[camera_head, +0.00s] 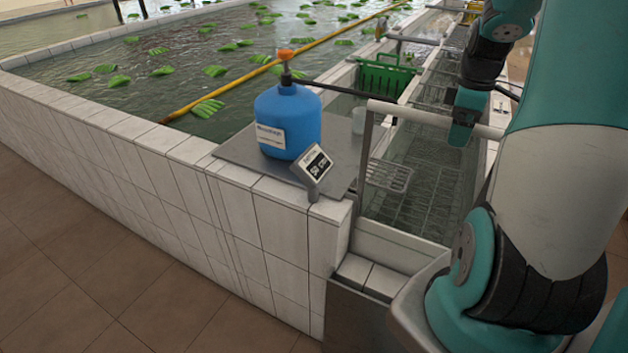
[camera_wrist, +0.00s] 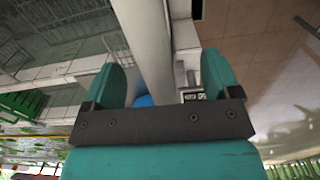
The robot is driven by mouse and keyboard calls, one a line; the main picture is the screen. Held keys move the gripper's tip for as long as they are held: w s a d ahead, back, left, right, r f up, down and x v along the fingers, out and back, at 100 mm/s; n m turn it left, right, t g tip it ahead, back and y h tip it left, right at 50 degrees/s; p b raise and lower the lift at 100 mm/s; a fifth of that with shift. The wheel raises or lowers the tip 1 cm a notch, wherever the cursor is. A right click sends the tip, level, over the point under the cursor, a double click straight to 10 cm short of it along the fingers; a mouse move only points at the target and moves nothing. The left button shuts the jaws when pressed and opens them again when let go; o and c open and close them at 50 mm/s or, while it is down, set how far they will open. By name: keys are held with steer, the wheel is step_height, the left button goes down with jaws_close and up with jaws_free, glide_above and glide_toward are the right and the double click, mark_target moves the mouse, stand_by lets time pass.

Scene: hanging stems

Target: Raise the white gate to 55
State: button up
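The white gate has a pale round top bar (camera_head: 415,114) spanning the water channel, with a clear lower part below it. My gripper (camera_head: 463,125) is at the right part of this bar. In the wrist view the bar (camera_wrist: 146,45) runs between the two fingers of my gripper (camera_wrist: 165,75). A gap shows between the bar and the right finger, so the fingers look open around it. Contact on the left side is unclear. A small tilted display (camera_head: 315,165) stands beside the channel; it seems to read about 50 cm, but the digits are blurred.
A blue canister (camera_head: 288,120) with an orange top stands on a grey plate (camera_head: 235,149) left of the gate. A green crate (camera_head: 384,76) sits behind the gate. Wire racks (camera_head: 420,200) lie in the channel. A tiled wall (camera_head: 240,215) borders the pool.

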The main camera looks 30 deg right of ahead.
steer(key=shift+o, duration=1.2)
step_height(320, 180, up, 11)
steer(key=p, duration=0.9)
steer(key=shift+r+p, duration=0.1)
steer(key=shift+p, duration=0.2)
